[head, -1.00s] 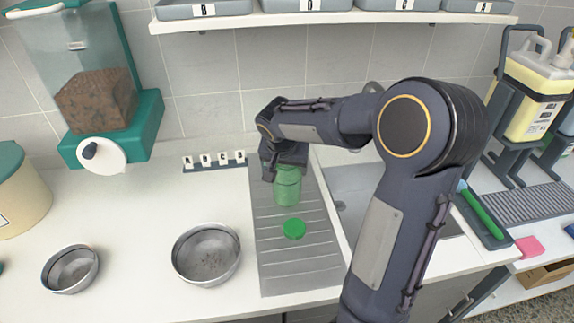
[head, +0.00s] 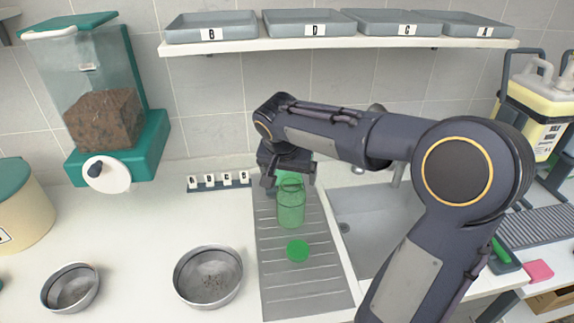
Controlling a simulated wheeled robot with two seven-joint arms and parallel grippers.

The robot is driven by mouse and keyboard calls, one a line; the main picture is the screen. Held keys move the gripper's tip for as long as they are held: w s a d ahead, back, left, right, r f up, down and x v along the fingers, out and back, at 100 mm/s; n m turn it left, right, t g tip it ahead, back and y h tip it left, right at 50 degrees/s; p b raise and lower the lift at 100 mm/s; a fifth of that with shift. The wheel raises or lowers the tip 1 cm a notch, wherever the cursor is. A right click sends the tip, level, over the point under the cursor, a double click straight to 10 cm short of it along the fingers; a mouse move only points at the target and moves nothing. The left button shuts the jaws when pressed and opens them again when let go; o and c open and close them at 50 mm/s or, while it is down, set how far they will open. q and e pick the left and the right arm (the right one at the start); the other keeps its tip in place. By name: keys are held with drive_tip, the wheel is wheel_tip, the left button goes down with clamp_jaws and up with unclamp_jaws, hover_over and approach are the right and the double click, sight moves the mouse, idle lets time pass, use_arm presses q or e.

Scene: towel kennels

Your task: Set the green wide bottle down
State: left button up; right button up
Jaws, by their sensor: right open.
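The green wide bottle (head: 291,207) is translucent and stands upright on the grey ribbed drainboard (head: 300,290). A round green lid (head: 298,250) lies flat on the drainboard in front of it. My right gripper (head: 289,180) is open at the back of the bottle's top, pointing down. Its fingers partly overlap the bottle's upper edge in the picture, and I cannot tell whether they touch it. Something green shows between the fingers behind the bottle's neck. My left gripper is not in view.
Two metal bowls (head: 208,277) (head: 70,288) stand on the white counter at left. The sink (head: 365,215) is right of the drainboard. A small letter rack (head: 218,182) stands by the wall, below a shelf (head: 340,44) with grey trays. A kibble dispenser (head: 105,120) hangs at left.

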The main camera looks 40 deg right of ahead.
drive_tip(key=v, duration=0.5)
drive_tip(key=s+a+f+n+t+y, duration=0.1)
drive_tip(key=s+a+f+n+y, duration=0.2)
drive_tip(key=s+a, duration=0.4)
drive_tip(key=s+a+f+n+t+y, duration=0.1)
drive_tip(key=s+a+f+n+y, duration=0.3)
drive_tip(key=s, duration=0.8)
drive_tip(key=a+f+n, duration=0.1)
drive_tip(key=a+f, duration=0.1)
drive_tip(key=a, duration=0.1)
drive_tip(key=shift+s+a+n+t, duration=0.25)
drive_tip(key=shift+s+n+t, duration=0.05)
drive_tip(key=shift+t, duration=0.1)
